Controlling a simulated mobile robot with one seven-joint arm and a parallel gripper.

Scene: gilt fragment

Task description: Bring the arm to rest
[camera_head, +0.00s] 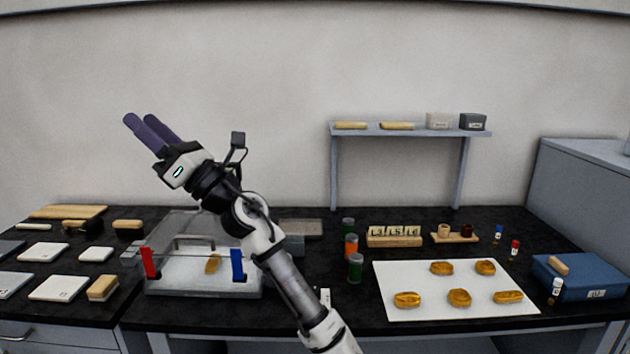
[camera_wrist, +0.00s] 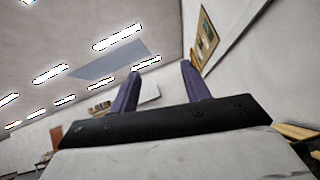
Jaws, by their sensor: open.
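My gripper (camera_head: 144,127) is raised well above the bench at the left of the head view, tilted up and to the left. Its two purple fingers are apart with nothing between them. The wrist view also shows the open fingers (camera_wrist: 162,85), pointing toward the upper wall and ceiling. My arm rises from the bottom middle of the head view and passes in front of the clear box and part of the bench. No object touches the gripper.
The black bench (camera_head: 340,312) holds a clear box (camera_head: 160,290), a white board (camera_head: 385,300) with several golden pieces (camera_head: 459,298), jars (camera_head: 355,268) and a blue case (camera_head: 590,275). A shelf (camera_head: 410,133) stands at the back. The air around the gripper is free.

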